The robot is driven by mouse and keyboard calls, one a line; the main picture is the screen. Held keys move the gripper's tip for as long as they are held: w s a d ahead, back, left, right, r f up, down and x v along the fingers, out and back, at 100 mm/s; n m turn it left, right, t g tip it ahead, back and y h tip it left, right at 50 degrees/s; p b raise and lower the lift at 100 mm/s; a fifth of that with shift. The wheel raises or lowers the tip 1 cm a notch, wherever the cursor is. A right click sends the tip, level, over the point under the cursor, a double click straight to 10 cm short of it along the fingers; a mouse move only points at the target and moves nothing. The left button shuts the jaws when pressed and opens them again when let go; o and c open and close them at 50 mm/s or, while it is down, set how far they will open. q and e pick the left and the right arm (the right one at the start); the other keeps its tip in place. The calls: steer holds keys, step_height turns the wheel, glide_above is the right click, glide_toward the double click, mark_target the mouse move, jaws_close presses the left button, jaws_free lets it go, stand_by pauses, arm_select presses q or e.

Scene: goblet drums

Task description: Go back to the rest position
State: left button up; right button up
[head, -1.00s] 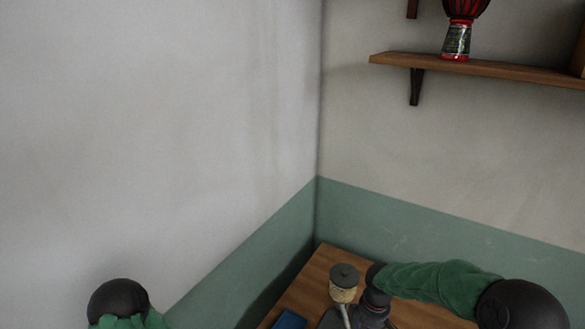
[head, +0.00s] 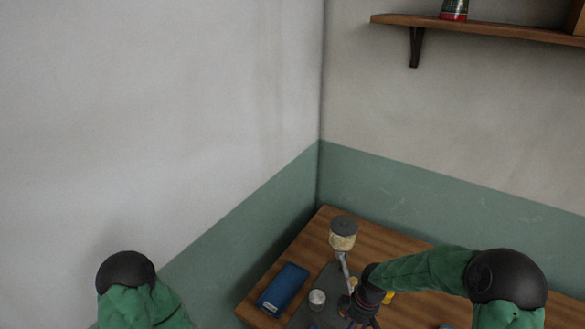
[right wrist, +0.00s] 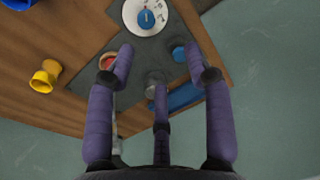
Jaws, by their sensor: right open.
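My right gripper (right wrist: 157,65) shows in the right wrist view with its purple fingers spread and nothing between them. It hangs over a dark grey mat (right wrist: 90,95) on the wooden table. In the head view my right arm, in a green sleeve, comes in from the right, and the right gripper (head: 358,312) is at the bottom, over the table and partly cut off. My left arm shows only as a black joint and green sleeve at the bottom left. My left gripper is out of view.
The table (head: 385,250) stands in the corner. It holds a grey-topped pale object (head: 343,240), a blue box (head: 283,288) and a silver cup (head: 317,299). The wrist view shows a yellow goblet shape (right wrist: 45,76) and white disc (right wrist: 146,28). A wall shelf (head: 480,29) bears a drum (head: 453,9).

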steer(key=s+a+f+m+b, duration=0.2)
steer(key=s+f+m+b, duration=0.2)
steer(key=f, duration=0.6)
steer(key=s+a+f+m+y+b, duration=0.1)
steer(key=s+a+f+m+b, duration=0.2)
steer(key=s+f+b, duration=0.3)
steer(key=s+a+f+m+y+b, duration=0.1)
steer(key=s+a+f+m+b, duration=0.2)
steer(key=f, duration=1.1)
steer(key=s+m+b, duration=0.2)
steer(key=s, duration=0.3)
steer(key=shift+f+m+t, duration=0.2)
steer(key=shift+m+t, duration=0.1)
steer(key=shift+m, duration=0.1)
